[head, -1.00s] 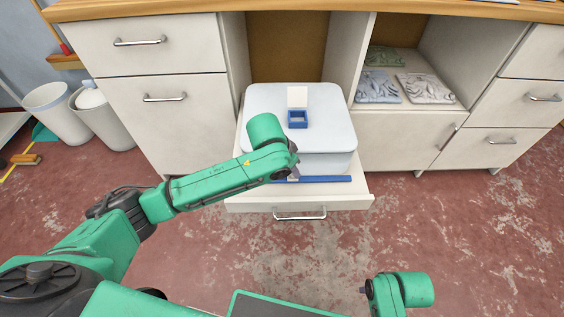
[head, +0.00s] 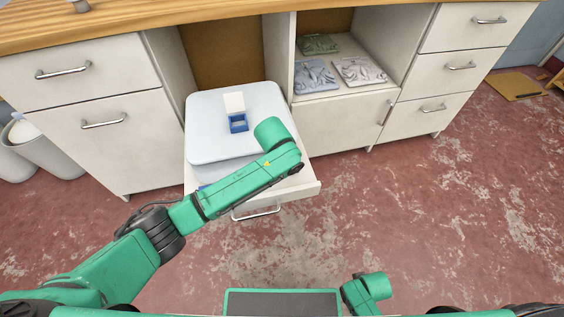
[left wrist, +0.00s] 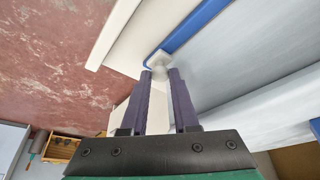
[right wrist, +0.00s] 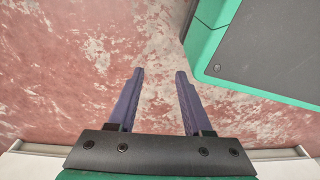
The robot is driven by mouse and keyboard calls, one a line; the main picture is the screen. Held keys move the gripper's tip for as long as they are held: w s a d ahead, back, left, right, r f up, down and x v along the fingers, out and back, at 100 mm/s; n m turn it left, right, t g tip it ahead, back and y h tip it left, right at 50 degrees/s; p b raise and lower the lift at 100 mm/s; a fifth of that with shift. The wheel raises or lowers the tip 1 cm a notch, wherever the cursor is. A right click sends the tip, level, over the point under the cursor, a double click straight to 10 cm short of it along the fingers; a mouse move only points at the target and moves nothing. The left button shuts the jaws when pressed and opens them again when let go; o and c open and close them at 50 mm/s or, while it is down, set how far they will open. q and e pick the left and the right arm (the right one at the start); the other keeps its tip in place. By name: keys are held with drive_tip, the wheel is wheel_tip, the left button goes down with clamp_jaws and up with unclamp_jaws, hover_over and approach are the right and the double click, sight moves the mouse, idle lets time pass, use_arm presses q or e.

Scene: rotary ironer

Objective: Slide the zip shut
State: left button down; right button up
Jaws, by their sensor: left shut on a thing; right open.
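A pale grey-white case sits in the open drawer; its lid (head: 210,125) faces up. A blue zip strip (left wrist: 195,28) runs along the case's front side in the left wrist view. In the head view only a bit of blue (head: 203,187) shows at the left, the rest being behind my arm. A small white zip pull (left wrist: 158,59) is at one end of the visible strip. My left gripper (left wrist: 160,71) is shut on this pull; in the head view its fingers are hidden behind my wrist. My right gripper (right wrist: 158,72) is open and empty above the floor.
A small blue box with a raised white lid (head: 237,121) stands on the case. The drawer (head: 311,190) juts out from the cabinet. Patterned slabs (head: 315,76) lie on a shelf to the right. The floor in front is clear.

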use_arm(q)
drive_tip(key=shift+d, duration=0.25)
drive_tip(key=c, duration=0.9)
unclamp_jaws()
drive_tip(key=shift+r, duration=0.25)
drive_tip(key=p+v, duration=0.4)
drive_tip(key=v, duration=1)
drive_tip(key=shift+s+a, duration=0.1)
drive_tip(key=shift+s, duration=0.05)
use_arm(e)
drive_tip(key=s+d+f, duration=0.1)
drive_tip(key=s+f, duration=0.1)
drive_tip(key=s, duration=0.6)
drive_tip(key=shift+d, duration=0.4)
drive_tip(key=shift+f, duration=0.1)
